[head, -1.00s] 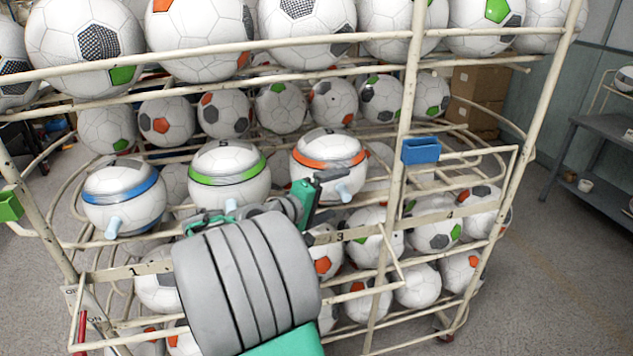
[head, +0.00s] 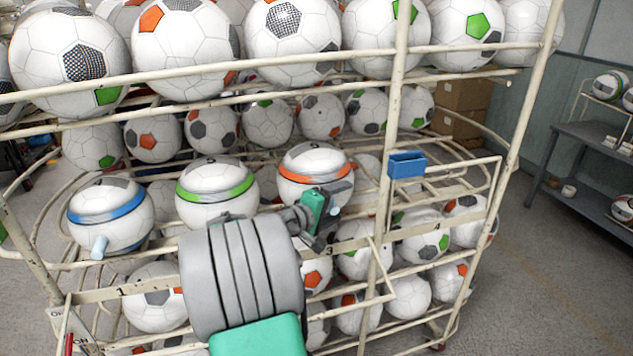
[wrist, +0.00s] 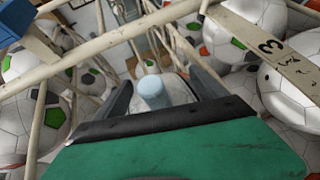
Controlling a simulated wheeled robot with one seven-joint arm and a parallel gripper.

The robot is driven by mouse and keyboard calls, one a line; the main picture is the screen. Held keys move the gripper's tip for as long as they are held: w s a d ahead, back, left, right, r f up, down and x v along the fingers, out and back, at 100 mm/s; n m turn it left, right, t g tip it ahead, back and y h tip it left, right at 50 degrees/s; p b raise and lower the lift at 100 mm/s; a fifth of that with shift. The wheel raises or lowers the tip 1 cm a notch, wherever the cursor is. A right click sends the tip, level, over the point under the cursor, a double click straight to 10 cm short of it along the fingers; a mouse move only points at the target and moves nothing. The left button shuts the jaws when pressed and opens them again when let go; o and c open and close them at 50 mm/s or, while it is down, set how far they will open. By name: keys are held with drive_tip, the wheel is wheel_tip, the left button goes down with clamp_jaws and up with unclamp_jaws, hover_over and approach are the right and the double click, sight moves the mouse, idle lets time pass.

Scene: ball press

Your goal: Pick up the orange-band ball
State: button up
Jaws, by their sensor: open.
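The orange-band ball (head: 316,170) is white with an orange stripe and sits on the rack's middle tier, right of the green-band ball (head: 215,185) and blue-band ball (head: 110,205). My gripper (head: 331,203) is in front of its lower right side and hides part of it. In the wrist view, the open jaws (wrist: 163,88) stand on either side of a light-blue peg (wrist: 153,92) with a white ball surface (wrist: 178,92) behind it. Whether the fingers touch the peg cannot be told.
Cream rack bars (head: 452,178) run close around my gripper. A blue box (head: 406,165) hangs on the rack to the right. Several soccer balls fill the tiers above and below. Open floor (head: 540,270) lies right of the rack, before a grey shelf (head: 590,150).

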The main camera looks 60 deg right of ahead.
drive_tip(key=shift+w, duration=0.1)
clamp_jaws()
idle(0.6)
drive_tip(key=shift+r, duration=0.1)
